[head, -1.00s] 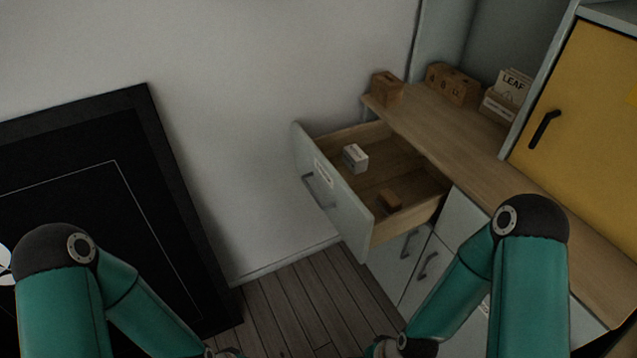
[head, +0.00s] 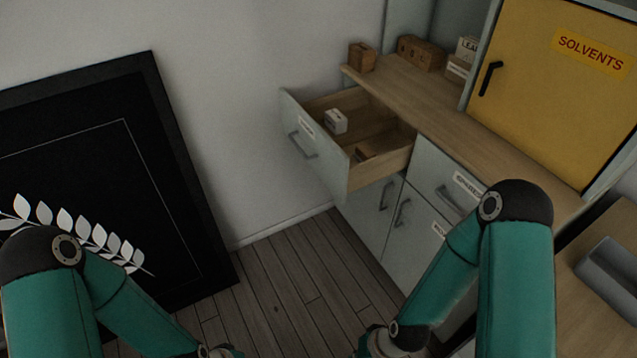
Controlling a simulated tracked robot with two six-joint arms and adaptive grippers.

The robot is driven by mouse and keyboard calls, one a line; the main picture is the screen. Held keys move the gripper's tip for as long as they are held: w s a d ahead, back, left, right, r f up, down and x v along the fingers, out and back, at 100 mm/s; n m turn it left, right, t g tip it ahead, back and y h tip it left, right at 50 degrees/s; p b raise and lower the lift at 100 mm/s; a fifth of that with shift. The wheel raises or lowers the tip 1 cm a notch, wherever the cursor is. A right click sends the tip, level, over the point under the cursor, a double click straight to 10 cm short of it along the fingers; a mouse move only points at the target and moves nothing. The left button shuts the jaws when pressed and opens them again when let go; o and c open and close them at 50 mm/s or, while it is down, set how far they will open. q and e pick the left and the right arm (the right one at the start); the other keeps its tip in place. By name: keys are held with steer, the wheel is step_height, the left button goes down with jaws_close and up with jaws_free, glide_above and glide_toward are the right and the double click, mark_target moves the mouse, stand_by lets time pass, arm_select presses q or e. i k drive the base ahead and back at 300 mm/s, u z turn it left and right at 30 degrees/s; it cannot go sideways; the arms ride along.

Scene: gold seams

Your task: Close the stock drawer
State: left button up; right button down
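The stock drawer (head: 318,167) stands pulled out at the left end of the counter. Its pale grey front carries a bar handle (head: 302,146) and a small label. My two teal arms reach in from the bottom, well apart from the drawer. My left gripper is below the lower edge, with only the end of the wrist showing. My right gripper is also cut off at the lower edge, with only its wrist showing. Neither gripper's fingers can be seen.
The wooden counter (head: 440,110) bears wooden boxes (head: 362,57) and a yellow cabinet labelled SOLVENTS (head: 560,90). A closed labelled drawer (head: 440,180) and cupboard doors sit below. A black framed picture (head: 80,150) leans at left. Floor (head: 290,290) between is clear. A grey tray (head: 615,270) lies at right.

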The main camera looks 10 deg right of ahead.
mark_target(372, 122)
steer(key=u, duration=0.45)
steer(key=i, duration=1.35)
steer(key=z, duration=0.4)
